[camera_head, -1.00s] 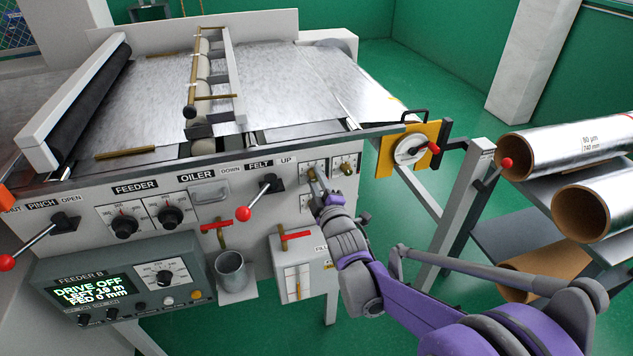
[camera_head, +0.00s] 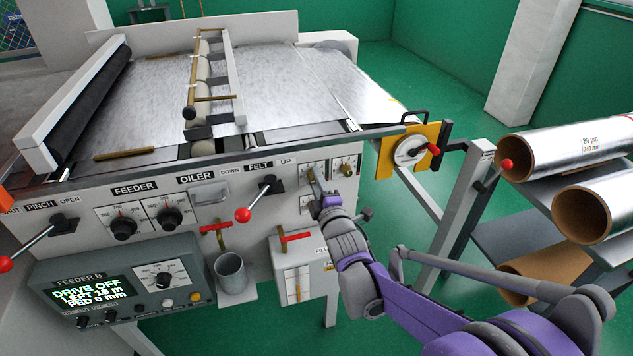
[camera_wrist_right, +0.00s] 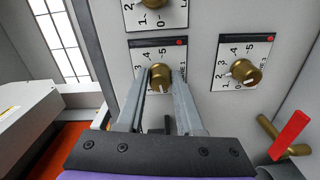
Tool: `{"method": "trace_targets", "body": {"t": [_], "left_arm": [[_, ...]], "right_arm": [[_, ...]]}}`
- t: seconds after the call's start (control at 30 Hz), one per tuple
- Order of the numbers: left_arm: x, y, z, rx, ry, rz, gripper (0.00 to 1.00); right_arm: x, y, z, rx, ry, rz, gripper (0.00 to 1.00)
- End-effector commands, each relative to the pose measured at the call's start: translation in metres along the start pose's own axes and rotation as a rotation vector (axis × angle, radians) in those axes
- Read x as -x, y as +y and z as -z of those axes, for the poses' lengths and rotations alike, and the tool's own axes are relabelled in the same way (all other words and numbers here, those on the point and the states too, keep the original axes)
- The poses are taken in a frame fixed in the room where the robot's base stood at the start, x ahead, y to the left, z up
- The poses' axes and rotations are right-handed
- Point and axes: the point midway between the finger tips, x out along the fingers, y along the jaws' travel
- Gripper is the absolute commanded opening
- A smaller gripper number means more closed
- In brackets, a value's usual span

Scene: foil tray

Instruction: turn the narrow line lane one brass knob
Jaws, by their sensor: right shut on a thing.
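My right gripper (camera_head: 314,174) reaches the small dial plates at the right end of the machine's front panel. In the right wrist view its two fingers (camera_wrist_right: 161,84) are shut on a brass knob (camera_wrist_right: 160,76), one on each side. This knob sits on a white numbered plate with a red dot. In the head view the gripper covers most of this knob. The plate lettering is partly hidden. My left gripper is out of view.
Another dial plate (camera_wrist_right: 155,14) is at the wrist view's top. A brass valve with a red handle (camera_wrist_right: 290,133) is at lower right. The felt lever (camera_head: 244,214), a metal cup (camera_head: 230,272) and a box with a red handle (camera_head: 297,237) are left of my wrist.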

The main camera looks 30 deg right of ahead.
Motion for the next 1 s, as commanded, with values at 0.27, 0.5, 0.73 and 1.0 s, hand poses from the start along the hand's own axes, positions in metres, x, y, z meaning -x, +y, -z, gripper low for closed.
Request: {"method": "trace_targets", "body": {"t": [0.27,0.5,0.73,1.0], "left_arm": [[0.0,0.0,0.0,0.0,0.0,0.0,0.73],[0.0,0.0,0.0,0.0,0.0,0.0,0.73],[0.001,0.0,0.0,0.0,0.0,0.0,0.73],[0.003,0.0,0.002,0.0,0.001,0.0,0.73]], "right_arm": [[0.0,0.0,0.0,0.0,0.0,0.0,0.66],[0.002,0.0,0.0,-0.001,0.0,0.0,0.66],[0.037,0.0,0.0,-0.001,0.0,0.0,0.66],[0.088,0.0,0.0,0.0,0.0,0.0,0.66]]}}
